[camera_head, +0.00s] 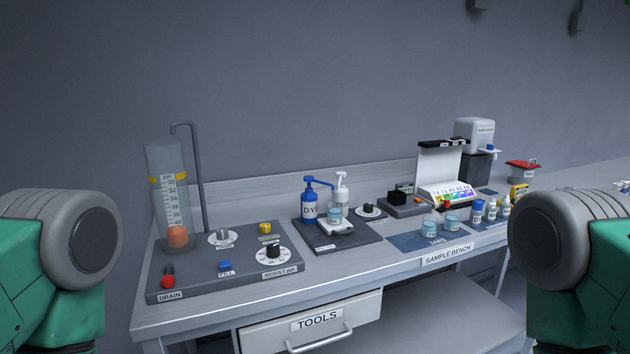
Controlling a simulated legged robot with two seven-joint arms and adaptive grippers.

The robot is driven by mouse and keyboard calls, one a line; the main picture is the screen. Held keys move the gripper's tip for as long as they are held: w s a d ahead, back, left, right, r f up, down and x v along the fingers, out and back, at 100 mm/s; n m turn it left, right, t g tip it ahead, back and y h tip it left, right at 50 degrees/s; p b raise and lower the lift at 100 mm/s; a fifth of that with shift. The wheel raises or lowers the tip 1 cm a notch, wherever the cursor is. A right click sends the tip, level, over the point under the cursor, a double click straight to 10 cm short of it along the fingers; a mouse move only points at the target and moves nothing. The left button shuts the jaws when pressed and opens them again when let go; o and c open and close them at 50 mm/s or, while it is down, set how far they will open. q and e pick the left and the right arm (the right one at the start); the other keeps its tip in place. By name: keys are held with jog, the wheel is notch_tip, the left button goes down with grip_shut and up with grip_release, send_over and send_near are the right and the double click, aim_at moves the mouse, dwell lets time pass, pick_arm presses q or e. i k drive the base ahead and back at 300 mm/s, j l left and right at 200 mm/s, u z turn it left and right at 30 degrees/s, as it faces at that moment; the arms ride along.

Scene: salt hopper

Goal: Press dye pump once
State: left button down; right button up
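The dye pump (309,204) is a blue bottle with a blue pump head, lettered "DY" as far as I can read. It stands upright on a dark mat (352,240) in the middle of the bench. A white pump bottle (342,188) stands just right of it, and the blue spout reaches toward that bottle. A small jar (334,215) sits on a white plate in front of the pumps. Green and grey parts of my two arms show at the lower left and lower right edges. Neither gripper is in view.
A control panel (205,283) with knobs and a tall graduated cylinder (170,205) stand at the left. Jars (452,222), small bottles and a white dispenser (476,135) stand at the right. A tools drawer (316,322) is below the bench's front edge.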

aim_at(308, 179)
jog(key=i+l+u, duration=0.2)
jog(key=i+l, duration=0.2)
jog(key=l, duration=0.2)
jog(key=i+l, duration=0.15)
jog(key=l, duration=0.15)
jog(key=i+l+u, duration=0.15)
jog(key=l, duration=0.2)
jog(key=i+l+u, duration=0.2)
jog(key=i+l, duration=0.15)
jog(key=l, duration=0.3)
jog(key=i+l+u, duration=0.1)
jog(key=l, duration=0.3)
